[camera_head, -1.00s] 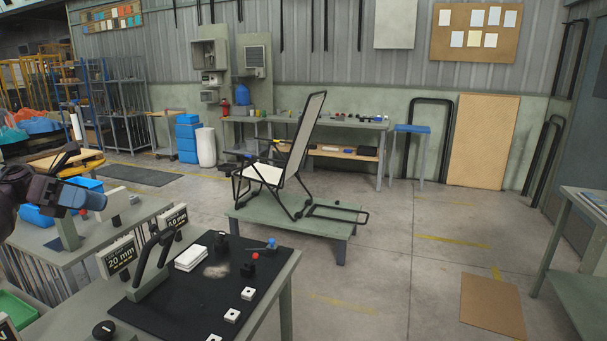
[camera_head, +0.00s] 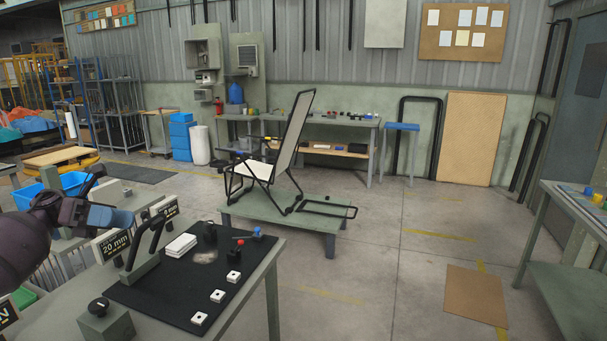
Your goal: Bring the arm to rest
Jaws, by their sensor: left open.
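My left gripper (camera_head: 108,206) is at the left edge of the head view, above the workbench on the left. Its jaws are open, and I see nothing held in them. My left arm (camera_head: 25,240) comes in dark and blurred from the left edge. My right gripper is not in view. The folding lounger (camera_head: 277,158) stands with its backrest raised on a low green platform (camera_head: 258,221) in the middle of the room. A black loop of its frame lies flat at the right of the platform.
A workbench with a black mat (camera_head: 180,309) stands in front, bearing white blocks (camera_head: 181,246), a black handle fixture (camera_head: 144,250) and a 20 mm sign (camera_head: 115,244). A green bench (camera_head: 560,250) stands at the right. The floor between is clear, with a brown mat (camera_head: 475,293).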

